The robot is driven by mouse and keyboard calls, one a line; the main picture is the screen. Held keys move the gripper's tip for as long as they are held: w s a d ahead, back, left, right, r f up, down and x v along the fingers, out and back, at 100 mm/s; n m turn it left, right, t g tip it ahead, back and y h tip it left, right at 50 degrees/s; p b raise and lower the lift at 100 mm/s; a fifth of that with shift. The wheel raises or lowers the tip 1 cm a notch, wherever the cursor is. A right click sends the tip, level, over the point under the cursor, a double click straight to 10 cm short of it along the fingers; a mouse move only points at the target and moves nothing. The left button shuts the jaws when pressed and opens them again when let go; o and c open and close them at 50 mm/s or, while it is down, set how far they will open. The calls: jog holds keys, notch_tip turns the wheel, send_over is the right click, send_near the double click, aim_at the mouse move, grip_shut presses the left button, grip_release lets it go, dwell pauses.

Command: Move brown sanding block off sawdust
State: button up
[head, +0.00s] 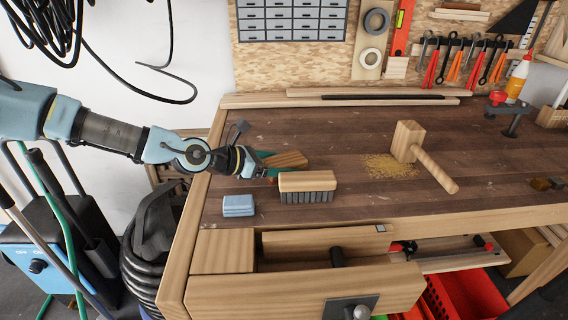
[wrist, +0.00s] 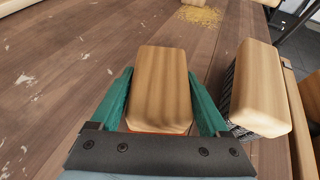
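The brown sanding block (head: 287,159) is at the left of the workbench, well apart from the sawdust. In the wrist view the block (wrist: 160,85) fills the space between the green fingers of my gripper (wrist: 160,95), with an orange edge at its near end. My gripper (head: 269,164) is shut on the block, with a finger along each side. Whether the block touches the bench or is just above it I cannot tell. The sawdust (head: 378,164) is a yellow patch by the mallet; it also shows at the top of the wrist view (wrist: 200,15).
A wooden brush (head: 307,181) with dark bristles lies close beside my gripper. A wooden mallet (head: 408,140) stands at the sawdust's right edge. The drawer (head: 300,293) below is open. The back middle of the bench (head: 300,125) is clear.

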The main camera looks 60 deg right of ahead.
jog(key=shift+o, duration=1.4)
jog(key=b+v, duration=0.2)
jog(key=v, duration=1)
